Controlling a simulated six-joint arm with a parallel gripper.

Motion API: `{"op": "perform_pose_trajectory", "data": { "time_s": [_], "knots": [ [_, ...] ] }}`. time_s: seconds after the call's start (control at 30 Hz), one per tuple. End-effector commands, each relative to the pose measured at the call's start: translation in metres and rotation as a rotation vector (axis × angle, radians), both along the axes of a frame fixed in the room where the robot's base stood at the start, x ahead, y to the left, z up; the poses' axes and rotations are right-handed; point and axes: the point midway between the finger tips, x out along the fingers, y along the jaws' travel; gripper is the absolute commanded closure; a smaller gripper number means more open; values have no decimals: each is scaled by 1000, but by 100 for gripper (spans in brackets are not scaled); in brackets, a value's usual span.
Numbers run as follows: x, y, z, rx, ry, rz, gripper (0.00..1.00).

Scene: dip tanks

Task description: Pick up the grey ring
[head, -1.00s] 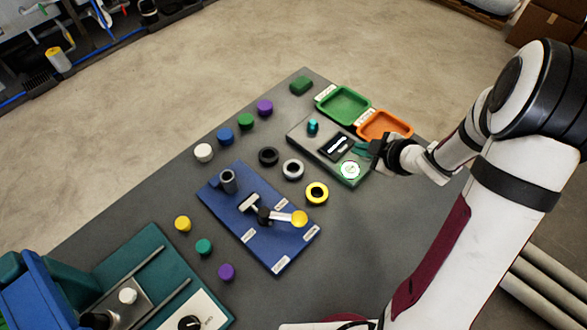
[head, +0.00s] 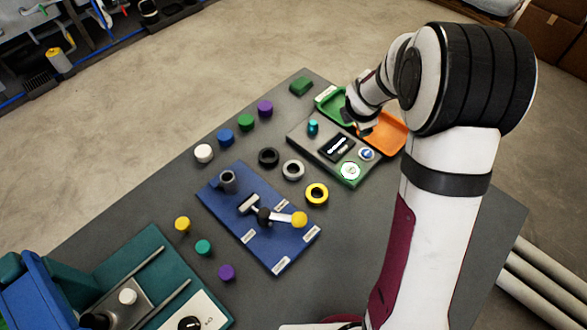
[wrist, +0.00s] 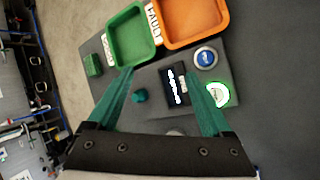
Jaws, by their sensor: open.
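The grey ring (head: 293,170) lies flat on the dark table in the head view, between a black ring (head: 268,157) and a yellow ring (head: 316,194). My gripper (wrist: 162,75) is open and empty, its two green fingers spread wide in the wrist view. In the head view it is up by the green and orange trays, well apart from the grey ring and mostly hidden by my own wrist. In the wrist view a small grey shape peeks out above the gripper body; I cannot tell whether it is the ring.
A grey panel (head: 310,145) with a teal knob, display, and blue button stands beside the green tray (head: 330,97) and orange tray (head: 388,135). A blue board (head: 245,230) with a yellow-knobbed lever lies near the rings. Several coloured caps stand to the left.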

Motion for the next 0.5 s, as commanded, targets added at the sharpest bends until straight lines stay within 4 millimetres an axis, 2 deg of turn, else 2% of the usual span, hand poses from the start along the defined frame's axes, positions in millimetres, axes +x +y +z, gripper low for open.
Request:
{"op": "perform_pose_trajectory", "data": {
  "time_s": [0.03, 0.1, 0.2, 0.23, 0.3, 0.37, 0.47, 0.5],
  "knots": [
    [1, 27, 8, -78, 80, 92, 16],
    [-13, 68, 17, -149, 229, 247, 16],
    [-39, 124, 28, -160, 396, 460, 16],
    [-47, 137, 30, -155, 430, 514, 16],
    [-60, 158, 35, -141, 484, 602, 16],
    [-65, 166, 33, -134, 508, 640, 16],
    [-66, 166, 12, -131, 520, 652, 16],
    [-65, 165, -1, -131, 521, 653, 16]
  ]
}}
